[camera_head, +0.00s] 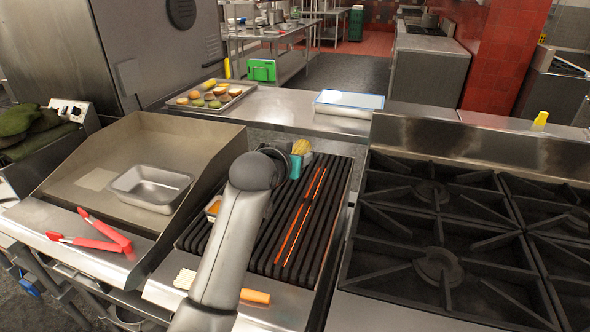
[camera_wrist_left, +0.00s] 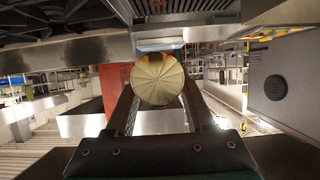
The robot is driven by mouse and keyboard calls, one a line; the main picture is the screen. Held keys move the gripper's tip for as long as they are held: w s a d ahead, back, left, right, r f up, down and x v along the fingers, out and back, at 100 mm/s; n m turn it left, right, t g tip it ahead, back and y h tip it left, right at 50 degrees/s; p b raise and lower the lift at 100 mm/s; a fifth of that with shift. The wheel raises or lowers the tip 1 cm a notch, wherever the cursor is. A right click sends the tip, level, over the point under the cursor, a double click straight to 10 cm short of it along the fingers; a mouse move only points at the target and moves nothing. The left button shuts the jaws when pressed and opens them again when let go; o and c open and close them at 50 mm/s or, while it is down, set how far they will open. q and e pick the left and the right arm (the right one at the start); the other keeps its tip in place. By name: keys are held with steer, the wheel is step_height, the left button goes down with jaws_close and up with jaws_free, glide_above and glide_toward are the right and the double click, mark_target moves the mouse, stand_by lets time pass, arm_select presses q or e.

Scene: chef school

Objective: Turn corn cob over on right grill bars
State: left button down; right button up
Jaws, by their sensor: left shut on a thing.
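My left gripper (camera_head: 297,162) is over the far end of the grill, mostly hidden behind my forearm. A small teal part shows at its tip. It is shut on the yellow corn cob (camera_head: 302,146). The left wrist view shows the cob's round pale end (camera_wrist_left: 158,80), with a browned upper edge, between the two fingers. Dark grill bars (camera_head: 330,205) run front to back, and glowing orange strips show between those on the right. I cannot tell whether the cob touches the bars. My right gripper is in neither view.
An orange piece of food (camera_head: 213,208) lies on the left bars. An orange-handled brush (camera_head: 255,296) lies on the front ledge. Red tongs (camera_head: 95,240) and a metal pan (camera_head: 152,200) are on the left. A burner stove (camera_head: 440,265) is on the right. A food tray (camera_head: 235,99) stands behind.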

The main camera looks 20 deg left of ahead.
arm_select(q)
steer(key=shift+r, duration=0.3)
